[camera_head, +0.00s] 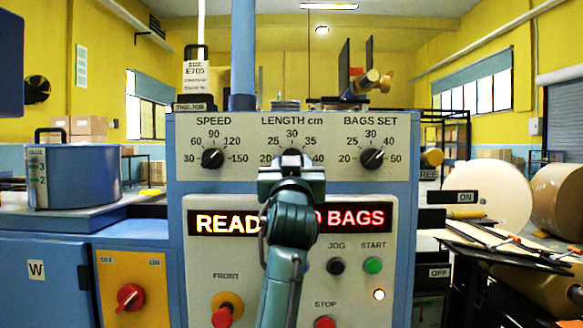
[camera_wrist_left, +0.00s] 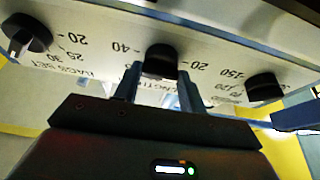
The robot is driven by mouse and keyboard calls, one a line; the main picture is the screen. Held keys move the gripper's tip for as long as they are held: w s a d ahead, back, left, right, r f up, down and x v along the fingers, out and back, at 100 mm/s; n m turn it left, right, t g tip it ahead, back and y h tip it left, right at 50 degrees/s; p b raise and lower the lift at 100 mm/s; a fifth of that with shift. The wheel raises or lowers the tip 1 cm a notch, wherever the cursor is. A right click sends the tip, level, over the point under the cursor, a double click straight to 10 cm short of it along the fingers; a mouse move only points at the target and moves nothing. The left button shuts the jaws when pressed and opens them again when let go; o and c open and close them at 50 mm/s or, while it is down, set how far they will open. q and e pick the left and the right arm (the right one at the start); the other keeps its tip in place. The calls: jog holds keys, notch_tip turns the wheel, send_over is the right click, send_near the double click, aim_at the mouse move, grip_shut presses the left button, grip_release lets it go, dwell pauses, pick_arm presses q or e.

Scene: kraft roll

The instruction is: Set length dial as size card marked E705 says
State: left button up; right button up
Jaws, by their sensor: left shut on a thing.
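The length dial (camera_wrist_left: 160,60) is a black knob on the pale panel under "LENGTH cm". In the head view my left gripper (camera_head: 291,163) covers it; 20, 25, 30 and 35 show around it. In the left wrist view my left gripper (camera_wrist_left: 158,80) has a finger on each side of the knob and is shut on it. The knob's pointer is hidden, so its setting cannot be read. The size card (camera_head: 195,73) marked E705 stands at the upper left above a "THIS JOB" label; its smaller lines are too small to read. My right gripper is not in view.
The speed dial (camera_head: 212,158) is left of my gripper and the bags set dial (camera_head: 372,158) is right. A partly covered red display (camera_head: 348,218) sits below, above the jog button (camera_head: 336,266) and green start button (camera_head: 373,265). A blue pot (camera_head: 85,177) stands left.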

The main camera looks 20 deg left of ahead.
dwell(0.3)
pick_arm(q)
jog(key=o, duration=1)
